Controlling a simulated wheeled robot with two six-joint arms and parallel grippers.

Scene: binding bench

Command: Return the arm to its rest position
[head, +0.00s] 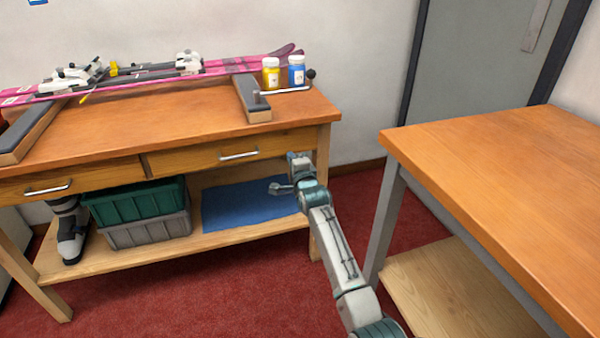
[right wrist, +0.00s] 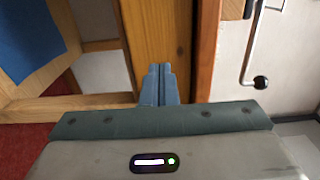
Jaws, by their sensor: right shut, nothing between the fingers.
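My right gripper (head: 296,158) is in front of the bench, by the right end of its drawer front, close to the right front leg. In the right wrist view its two fingers (right wrist: 158,85) are together with nothing between them, seen against the wooden drawer front. My right arm (head: 335,245) is stretched forward from the lower right of the head view. I cannot tell whether the fingertips touch the bench. My left arm and gripper are not in view.
The bench (head: 170,125) carries pink skis (head: 215,67), a yellow jar (head: 271,75) and a blue jar (head: 296,73). Its lower shelf holds a green crate (head: 135,205), a grey crate (head: 150,230) and a blue mat (head: 240,205). A second table (head: 500,165) stands right of my arm; red floor lies between.

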